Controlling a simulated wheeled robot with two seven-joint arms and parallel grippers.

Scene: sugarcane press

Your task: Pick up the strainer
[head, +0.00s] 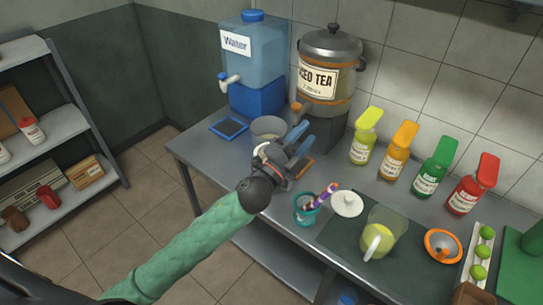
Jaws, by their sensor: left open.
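My left gripper (299,152) is open over the table, just right of the grey vessel and in front of the tea dispenser. I see nothing held in it. My right gripper is out of view.
A water dispenser (255,62) and an iced tea dispenser (329,65) stand at the back. Several coloured bottles (434,167) line the wall. A teal cup (307,210), white lid (347,204) and glass pitcher (384,236) stand right of my arm. A shelf (50,135) is at left.

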